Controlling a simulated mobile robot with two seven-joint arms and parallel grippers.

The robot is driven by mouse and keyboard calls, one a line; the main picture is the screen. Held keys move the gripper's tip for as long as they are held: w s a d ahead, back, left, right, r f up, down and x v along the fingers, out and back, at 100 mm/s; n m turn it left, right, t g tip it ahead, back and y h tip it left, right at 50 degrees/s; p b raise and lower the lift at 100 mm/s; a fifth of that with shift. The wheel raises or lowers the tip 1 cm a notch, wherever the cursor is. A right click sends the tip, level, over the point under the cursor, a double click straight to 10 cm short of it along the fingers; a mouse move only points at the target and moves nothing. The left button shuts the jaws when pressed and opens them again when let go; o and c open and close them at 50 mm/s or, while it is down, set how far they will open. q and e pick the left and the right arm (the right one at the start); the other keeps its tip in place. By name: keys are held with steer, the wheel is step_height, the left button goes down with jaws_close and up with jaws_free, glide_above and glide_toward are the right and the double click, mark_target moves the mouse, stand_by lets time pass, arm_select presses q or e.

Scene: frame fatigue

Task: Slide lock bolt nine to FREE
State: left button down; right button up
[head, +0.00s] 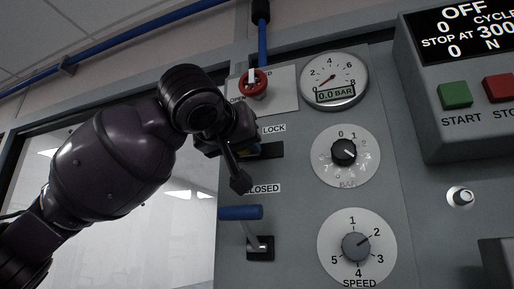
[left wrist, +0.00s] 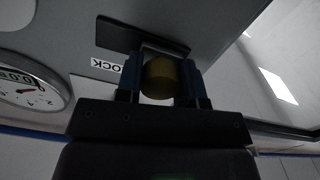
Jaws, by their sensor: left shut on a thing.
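The lock bolt's round brass knob (left wrist: 158,78) sits between the two fingers of my left gripper (left wrist: 160,80) in the left wrist view. The left gripper is shut on it. In the head view my left gripper (head: 222,148) is at the panel, just below and left of the LOCK label (head: 273,128), and hides most of the bolt. A dark slot (head: 271,150) runs out to the right of the gripper; it also shows in the left wrist view (left wrist: 115,33). No FREE marking is readable. My right gripper is not in view.
Below the gripper is a blue-handled lever (head: 240,212) beside a CLOSED label (head: 262,188). Above is a red valve knob (head: 253,83). Right are a pressure gauge (head: 333,81), a BAR dial (head: 344,153) and a SPEED dial (head: 356,246). A control box (head: 455,135) juts out far right.

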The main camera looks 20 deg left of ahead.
arm_select(q)
steer(key=shift+a, duration=0.1)
steer(key=c, duration=1)
jaws_free()
steer(key=shift+o, duration=1.3)
steer(key=shift+a, duration=0.25)
steer(key=shift+s+d, duration=0.1)
steer(key=shift+d, duration=0.1)
steer(key=shift+s, duration=0.25)
steer(key=s+b, duration=0.2)
steer(key=s, duration=0.8)
steer(key=shift+a, duration=0.25)
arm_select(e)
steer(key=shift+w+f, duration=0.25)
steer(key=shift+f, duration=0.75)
arm_select(q)
steer(key=shift+s, duration=0.1)
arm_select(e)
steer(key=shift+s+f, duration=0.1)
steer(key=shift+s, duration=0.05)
